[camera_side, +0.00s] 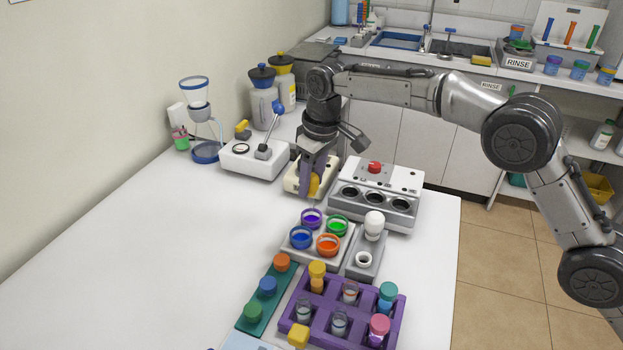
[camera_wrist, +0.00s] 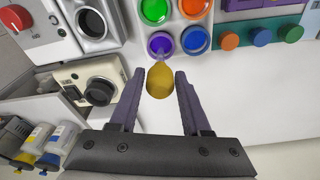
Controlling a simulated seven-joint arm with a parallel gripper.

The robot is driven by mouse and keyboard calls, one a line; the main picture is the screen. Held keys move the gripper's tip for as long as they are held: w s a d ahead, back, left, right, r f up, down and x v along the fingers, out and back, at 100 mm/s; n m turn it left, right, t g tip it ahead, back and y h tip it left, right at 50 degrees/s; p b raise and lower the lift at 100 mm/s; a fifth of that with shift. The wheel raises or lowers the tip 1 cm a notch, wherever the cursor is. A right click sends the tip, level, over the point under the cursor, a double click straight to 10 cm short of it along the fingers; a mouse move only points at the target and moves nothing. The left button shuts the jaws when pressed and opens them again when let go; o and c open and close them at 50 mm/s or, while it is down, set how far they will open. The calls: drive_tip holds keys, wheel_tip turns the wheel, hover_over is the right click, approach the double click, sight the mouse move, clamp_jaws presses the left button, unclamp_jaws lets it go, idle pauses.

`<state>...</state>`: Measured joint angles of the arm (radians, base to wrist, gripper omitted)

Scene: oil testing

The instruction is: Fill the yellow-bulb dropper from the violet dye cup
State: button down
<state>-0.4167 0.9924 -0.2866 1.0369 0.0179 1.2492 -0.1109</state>
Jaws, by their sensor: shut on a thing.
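My gripper (camera_side: 312,188) is shut on the yellow-bulb dropper (camera_side: 314,185), which it holds by the bulb. In the wrist view the yellow bulb (camera_wrist: 160,80) sits between the dark fingers, its clear stem pointing toward the violet dye cup (camera_wrist: 161,43). The violet cup (camera_side: 312,218) stands at the back left of a light tray (camera_side: 318,258), just in front of my gripper in the side view. Blue (camera_side: 301,237), orange (camera_side: 328,244) and green (camera_side: 337,226) cups share the tray. The stem is mostly hidden; I cannot tell its tip height or whether it holds liquid.
A white unit with a red button (camera_side: 375,168) and round wells stands right of my gripper. A cream device (camera_wrist: 95,85) is close by. A purple rack (camera_side: 393,325) with vials and a green capped strip (camera_side: 257,308) are in front. The table's left side is clear.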

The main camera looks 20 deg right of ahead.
sight(311, 193)
drive_tip(key=shift+f, duration=1.9)
idle(1.4)
drive_tip(key=c, duration=0.9)
unclamp_jaws()
drive_tip(key=shift+r, duration=0.15)
drive_tip(key=shift+r, duration=2.7)
